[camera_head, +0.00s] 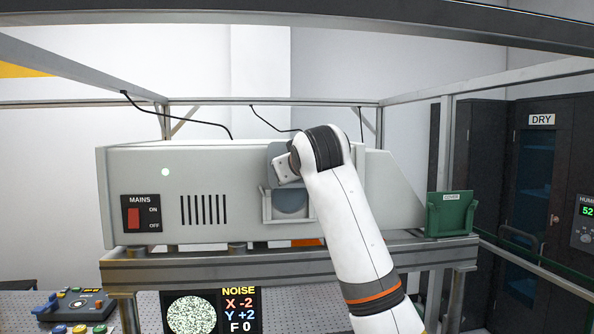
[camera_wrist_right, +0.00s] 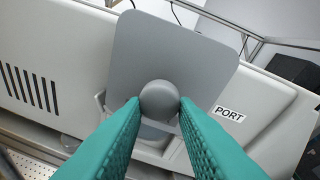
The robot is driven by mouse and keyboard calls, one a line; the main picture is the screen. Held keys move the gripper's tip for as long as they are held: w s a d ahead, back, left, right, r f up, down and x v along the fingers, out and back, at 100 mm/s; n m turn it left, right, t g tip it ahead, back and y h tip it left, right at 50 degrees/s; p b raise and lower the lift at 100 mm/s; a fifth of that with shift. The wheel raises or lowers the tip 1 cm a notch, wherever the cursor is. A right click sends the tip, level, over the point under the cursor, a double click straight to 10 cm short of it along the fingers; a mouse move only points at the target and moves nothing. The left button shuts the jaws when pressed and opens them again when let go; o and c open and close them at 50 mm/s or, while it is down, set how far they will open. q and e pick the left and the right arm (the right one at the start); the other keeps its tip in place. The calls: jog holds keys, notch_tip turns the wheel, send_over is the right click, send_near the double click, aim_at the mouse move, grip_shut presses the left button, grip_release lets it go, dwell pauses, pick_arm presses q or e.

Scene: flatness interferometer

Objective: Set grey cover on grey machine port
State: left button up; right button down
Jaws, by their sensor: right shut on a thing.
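The grey cover (camera_wrist_right: 170,58) is a flat rounded square plate with a round grey knob (camera_wrist_right: 160,100). My right gripper (camera_wrist_right: 160,106) is shut on the knob, its teal fingers on either side. In the head view the cover (camera_head: 276,158) shows partly behind my right wrist. It is at the upper part of the port (camera_head: 290,203), a framed grey round opening on the front of the grey machine (camera_head: 230,168). Part of the port shows below the cover. I cannot tell whether the cover touches the frame. My left gripper is not in view.
The machine has a red mains switch (camera_head: 134,218) and vent slots at left. A green holder labelled COVER (camera_head: 450,213) stands on the bench rail at right. Frame bars (camera_head: 270,101) surround the machine. A noise display (camera_head: 212,311) and a control box (camera_head: 75,305) are below.

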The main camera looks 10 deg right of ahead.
aim_at(293, 183)
jog(key=shift+w+r, duration=0.3)
jog(key=shift+w, duration=0.65)
jog(key=shift+w+r, duration=0.1)
jog(key=shift+w, duration=0.2)
jog(key=shift+f+b, duration=1.3)
jog(key=shift+f, duration=0.75)
dwell(2.4)
jog(key=shift+s+d+f+b, duration=0.1)
jog(key=shift+d+f+b, duration=0.15)
jog(key=shift+f+b, duration=0.6)
jog(key=shift+s+f, duration=0.15)
jog(key=shift+f, duration=0.6)
dwell(0.7)
